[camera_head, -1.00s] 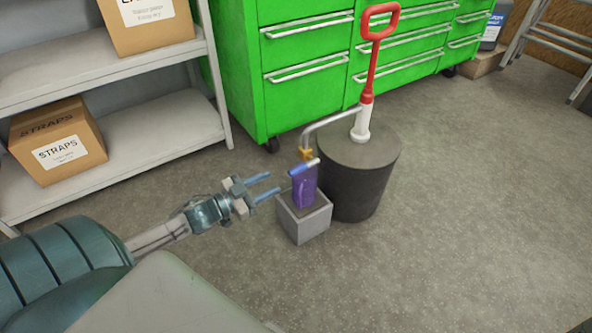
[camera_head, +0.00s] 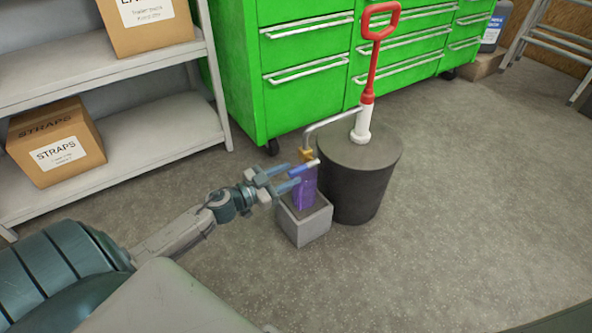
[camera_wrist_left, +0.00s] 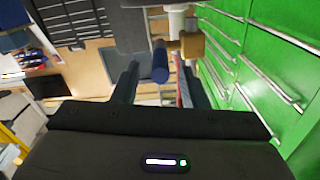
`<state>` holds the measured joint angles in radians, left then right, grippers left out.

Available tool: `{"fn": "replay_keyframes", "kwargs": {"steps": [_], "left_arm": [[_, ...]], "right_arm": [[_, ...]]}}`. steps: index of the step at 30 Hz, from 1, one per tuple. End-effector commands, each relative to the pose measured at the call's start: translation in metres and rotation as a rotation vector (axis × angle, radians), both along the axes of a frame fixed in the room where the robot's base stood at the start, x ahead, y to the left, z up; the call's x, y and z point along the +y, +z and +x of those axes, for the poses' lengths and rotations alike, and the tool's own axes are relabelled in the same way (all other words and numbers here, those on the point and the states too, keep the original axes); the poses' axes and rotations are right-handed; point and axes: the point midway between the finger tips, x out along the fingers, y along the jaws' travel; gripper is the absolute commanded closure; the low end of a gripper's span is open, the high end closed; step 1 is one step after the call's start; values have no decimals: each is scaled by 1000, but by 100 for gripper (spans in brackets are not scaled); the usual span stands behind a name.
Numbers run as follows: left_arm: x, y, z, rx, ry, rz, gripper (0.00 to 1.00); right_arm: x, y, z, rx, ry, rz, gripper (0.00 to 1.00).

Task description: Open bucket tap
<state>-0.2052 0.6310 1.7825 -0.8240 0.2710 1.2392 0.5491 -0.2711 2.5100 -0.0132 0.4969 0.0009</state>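The bucket (camera_head: 362,190) is a dark grey drum with a closed top. A grey pipe (camera_head: 330,119) runs from its pump to a brass tap (camera_head: 306,154) with a blue, white-tipped lever (camera_head: 303,168). My left gripper (camera_head: 293,177) is open at the lever. In the left wrist view the lever's blue end (camera_wrist_left: 160,63) shows between the spread fingers (camera_wrist_left: 157,85), with a gap on each side; the brass body (camera_wrist_left: 192,43) is to its right. A purple jug (camera_head: 304,193) stands below the tap, partly hidden by the fingers. My right gripper is not in view.
The jug stands on a grey block (camera_head: 305,226) beside the bucket. A red-handled pump (camera_head: 369,70) rises from the bucket top. Green drawer cabinets (camera_head: 305,55) stand behind, and a shelf (camera_head: 150,130) with cardboard boxes is at left. The floor at right is clear.

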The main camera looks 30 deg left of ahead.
Motion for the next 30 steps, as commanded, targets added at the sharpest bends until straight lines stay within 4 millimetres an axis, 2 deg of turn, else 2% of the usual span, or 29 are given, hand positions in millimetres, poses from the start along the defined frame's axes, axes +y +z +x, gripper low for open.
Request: {"fn": "replay_keyframes", "kwargs": {"steps": [10, 22, 28, 30], "left_arm": [[-11, 0, 27, 1, 1, -1, 61], [-13, 0, 31, 2, 0, 0, 61], [-13, 0, 31, 2, 0, 0, 100], [-13, 0, 31, 2, -1, 0, 100]], "right_arm": [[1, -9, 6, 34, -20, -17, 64], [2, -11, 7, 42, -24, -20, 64], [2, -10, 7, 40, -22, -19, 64], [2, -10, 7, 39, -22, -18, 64]]}}
